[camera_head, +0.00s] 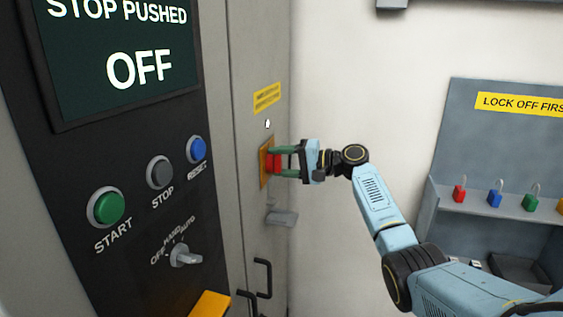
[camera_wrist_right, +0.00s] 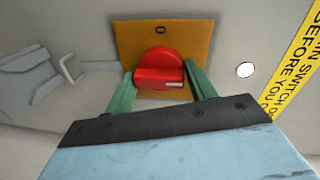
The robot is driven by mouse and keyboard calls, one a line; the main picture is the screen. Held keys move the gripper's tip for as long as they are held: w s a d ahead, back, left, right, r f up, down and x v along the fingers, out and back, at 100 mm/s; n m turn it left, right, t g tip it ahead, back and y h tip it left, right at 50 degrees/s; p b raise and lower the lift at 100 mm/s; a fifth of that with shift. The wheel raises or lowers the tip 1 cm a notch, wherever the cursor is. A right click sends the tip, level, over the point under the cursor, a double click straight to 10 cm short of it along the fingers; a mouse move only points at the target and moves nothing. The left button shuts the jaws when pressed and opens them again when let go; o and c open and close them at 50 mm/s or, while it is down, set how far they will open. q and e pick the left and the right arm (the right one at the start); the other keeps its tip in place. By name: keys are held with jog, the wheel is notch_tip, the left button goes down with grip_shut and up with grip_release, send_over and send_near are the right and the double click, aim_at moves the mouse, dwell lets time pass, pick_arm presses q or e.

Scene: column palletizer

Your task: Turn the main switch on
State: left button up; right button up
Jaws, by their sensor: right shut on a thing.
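The main switch is a red rotary handle (camera_head: 273,163) on a yellow-orange plate (camera_head: 264,166) on the grey cabinet's side panel. My right gripper (camera_head: 280,162) reaches it from the right, with its green fingers on either side of the handle. In the right wrist view the red handle (camera_wrist_right: 159,70) sits between the two fingers (camera_wrist_right: 160,88), and the gripper is shut on it. A "0" mark shows at the top of the plate (camera_wrist_right: 192,32). My left gripper is not in view.
The control panel has a screen (camera_head: 120,55) reading "STOP PUSHED OFF", a green START button (camera_head: 107,207), a STOP button (camera_head: 159,172), a blue RESET button (camera_head: 196,149) and a selector (camera_head: 184,255). A grey latch (camera_head: 282,217) is below the switch. A padlock shelf (camera_head: 500,207) stands right.

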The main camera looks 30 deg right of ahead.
jog(key=shift+r, duration=0.3)
jog(key=o, duration=0.9)
jog(key=shift+f, duration=0.1)
jog(key=b+v, duration=0.2)
jog(key=v, duration=1.1)
jog(key=shift+s+b, duration=0.15)
jog(key=shift+b, duration=0.2)
jog(key=shift+d, duration=0.1)
